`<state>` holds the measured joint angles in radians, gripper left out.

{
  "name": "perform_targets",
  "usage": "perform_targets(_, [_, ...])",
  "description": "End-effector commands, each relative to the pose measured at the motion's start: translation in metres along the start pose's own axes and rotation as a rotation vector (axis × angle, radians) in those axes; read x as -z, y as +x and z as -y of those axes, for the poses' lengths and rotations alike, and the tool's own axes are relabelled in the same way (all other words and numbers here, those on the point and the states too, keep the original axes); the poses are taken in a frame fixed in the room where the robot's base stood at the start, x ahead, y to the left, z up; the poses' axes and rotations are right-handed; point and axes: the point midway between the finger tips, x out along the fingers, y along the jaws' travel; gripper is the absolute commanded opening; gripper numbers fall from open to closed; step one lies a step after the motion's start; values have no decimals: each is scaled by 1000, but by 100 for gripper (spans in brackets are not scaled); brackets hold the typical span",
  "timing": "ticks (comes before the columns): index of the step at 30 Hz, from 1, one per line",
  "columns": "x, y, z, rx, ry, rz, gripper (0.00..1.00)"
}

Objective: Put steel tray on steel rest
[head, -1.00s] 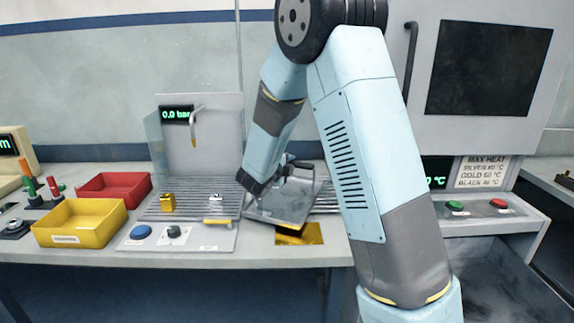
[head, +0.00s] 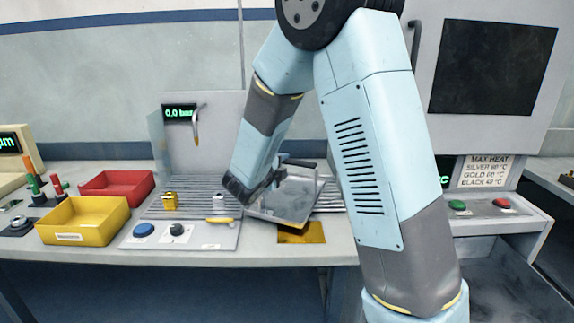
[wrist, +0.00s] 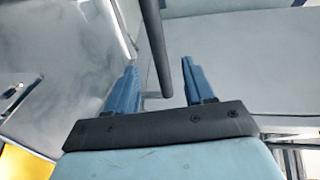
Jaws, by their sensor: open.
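The steel tray (head: 290,205) is a shallow grey metal pan, tilted on the bench at the centre of the head view. It also fills the left of the wrist view (wrist: 60,65). My gripper (wrist: 158,90) has its two blue fingers apart in the wrist view, with a dark rod (wrist: 160,45) showing between them; I cannot tell whether they touch it. In the head view my wrist hangs at the tray's left side and partly covers it. A grey slatted surface (head: 331,198) shows just right of the tray; I cannot tell whether it is the steel rest.
A gold plate (head: 302,233) lies at the bench's front edge, below the tray. Yellow (head: 82,222) and red (head: 117,184) bins are farther left. My arm hides the bench right of the tray.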

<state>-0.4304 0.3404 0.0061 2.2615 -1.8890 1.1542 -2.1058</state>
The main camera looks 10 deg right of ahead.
Motion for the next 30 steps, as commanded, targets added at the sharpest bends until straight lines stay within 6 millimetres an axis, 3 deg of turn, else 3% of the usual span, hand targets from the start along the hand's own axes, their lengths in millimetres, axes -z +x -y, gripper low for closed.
perform_targets(7, [-1, -40, 0, 1, 0, 3, 53])
perform_targets(13, [2, -52, 1, -1, 10, -4, 53])
perform_targets(16, [14, -53, 7, -15, 79, -36, 53])
perform_targets(23, [85, -54, 34, -81, 530, -239, 53])
perform_targets(30, [162, -73, 48, -111, 1107, -498, 53])
